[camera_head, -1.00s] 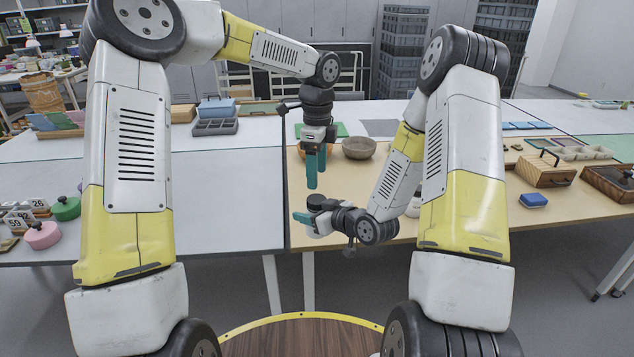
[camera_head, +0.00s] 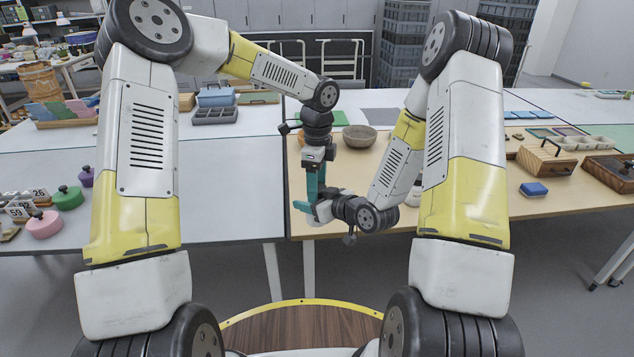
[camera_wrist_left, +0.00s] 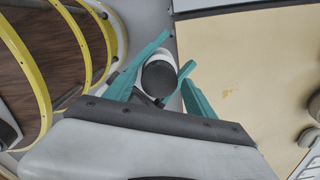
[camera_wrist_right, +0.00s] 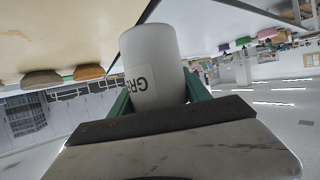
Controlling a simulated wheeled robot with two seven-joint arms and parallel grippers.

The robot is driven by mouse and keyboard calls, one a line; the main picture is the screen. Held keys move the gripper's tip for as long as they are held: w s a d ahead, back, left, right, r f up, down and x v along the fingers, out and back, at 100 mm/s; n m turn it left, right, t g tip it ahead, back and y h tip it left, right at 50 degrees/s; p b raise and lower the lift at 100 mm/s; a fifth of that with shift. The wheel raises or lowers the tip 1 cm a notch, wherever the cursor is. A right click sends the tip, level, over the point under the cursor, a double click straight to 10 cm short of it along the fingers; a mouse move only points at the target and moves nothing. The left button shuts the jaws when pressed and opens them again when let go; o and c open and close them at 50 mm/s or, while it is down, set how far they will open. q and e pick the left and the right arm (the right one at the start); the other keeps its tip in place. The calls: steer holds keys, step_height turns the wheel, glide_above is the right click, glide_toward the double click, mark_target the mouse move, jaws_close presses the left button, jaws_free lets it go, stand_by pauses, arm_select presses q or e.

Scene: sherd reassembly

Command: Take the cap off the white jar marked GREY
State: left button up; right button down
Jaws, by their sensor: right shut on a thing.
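The white jar (camera_head: 323,211), with a label reading "GR" and part of another letter in the right wrist view (camera_wrist_right: 152,60), is held in my right gripper (camera_head: 308,209) in front of the wooden table's near edge. Its black cap (camera_wrist_left: 159,78) shows in the left wrist view; in the head view my left gripper hides it. My left gripper (camera_head: 315,190) points down from above. Its teal fingers (camera_wrist_left: 178,50) are apart, one on each side of the cap, with a gap seen around it. I cannot tell if either finger touches the cap.
The wooden table (camera_head: 450,200) lies behind the jar, with a grey bowl (camera_head: 359,136), a blue block (camera_head: 534,189) and a wooden box (camera_head: 545,160) on it. Pink (camera_head: 44,224) and green (camera_head: 68,198) lidded pots stand on the white table at left. Open floor lies in front.

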arm_select(q)
steer(key=c, duration=1.1)
steer(key=o, duration=1.3)
step_height(320, 180, up, 8)
steer(key=shift+f, duration=0.1)
steer(key=shift+c, duration=0.3)
step_height(320, 180, down, 8)
steer(key=shift+r, duration=0.1)
